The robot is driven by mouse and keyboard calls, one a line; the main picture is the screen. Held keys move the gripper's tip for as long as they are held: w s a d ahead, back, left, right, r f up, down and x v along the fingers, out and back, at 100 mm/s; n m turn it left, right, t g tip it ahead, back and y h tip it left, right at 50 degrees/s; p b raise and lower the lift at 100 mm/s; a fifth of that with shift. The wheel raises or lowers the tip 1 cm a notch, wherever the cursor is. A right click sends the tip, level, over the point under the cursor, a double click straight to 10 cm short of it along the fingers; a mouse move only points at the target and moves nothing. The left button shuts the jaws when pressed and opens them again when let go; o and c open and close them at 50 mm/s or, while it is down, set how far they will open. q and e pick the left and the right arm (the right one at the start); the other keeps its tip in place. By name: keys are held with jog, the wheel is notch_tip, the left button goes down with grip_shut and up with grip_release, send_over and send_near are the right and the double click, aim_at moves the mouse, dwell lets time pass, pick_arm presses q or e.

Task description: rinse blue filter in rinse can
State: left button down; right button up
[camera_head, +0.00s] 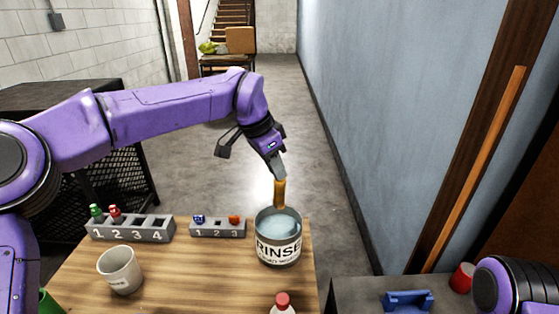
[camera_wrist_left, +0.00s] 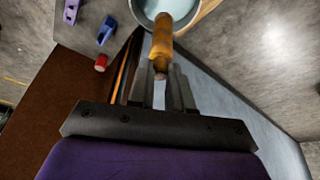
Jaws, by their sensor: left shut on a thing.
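The rinse can (camera_head: 279,252), a grey can marked RINSE with pale blue liquid in it, stands at the right of the wooden table. My left gripper (camera_head: 279,173) is shut on an amber, stick-like piece (camera_head: 279,194). The piece points down over the can's mouth; I cannot tell whether its tip touches the liquid. In the left wrist view the piece (camera_wrist_left: 162,42) sits between the fingers (camera_wrist_left: 163,80), overlapping the can (camera_wrist_left: 180,8). A small blue piece (camera_head: 199,218), perhaps the blue filter, sits in slot 1 of the three-slot rack (camera_head: 217,232). My right gripper is out of view.
An orange-red piece (camera_head: 234,219) sits at slot 3. A four-slot rack (camera_head: 130,231) holds green-topped (camera_head: 96,212) and red-topped (camera_head: 114,212) pieces. A white cup (camera_head: 120,270) and a red-capped bottle (camera_head: 282,303) stand nearer. A grey side table holds a blue holder (camera_head: 408,300) and red cup (camera_head: 462,277).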

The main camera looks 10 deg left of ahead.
pick_arm(q)
jog(key=shift+s+a+f+b, duration=0.1)
jog(key=shift+s+f+b, duration=0.55)
jog(key=shift+s, duration=0.3)
jog(key=b, duration=0.2)
send_over(276, 208)
jog(key=w, duration=0.1)
notch_tip(276, 208, down, 5)
jog(key=shift+w+a+r, duration=0.1)
jog(key=shift+a, duration=0.05)
jog(key=f+b, duration=0.2)
jog(key=b, duration=0.1)
jog(key=f+b, duration=0.2)
jog(key=f, duration=0.1)
jog(key=f+b, duration=0.2)
jog(key=b, duration=0.1)
jog(key=shift+s+f+b, duration=0.3)
jog(key=shift+s, duration=0.05)
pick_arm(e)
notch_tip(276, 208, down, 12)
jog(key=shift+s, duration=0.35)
pick_arm(q)
jog(key=shift+r, duration=0.1)
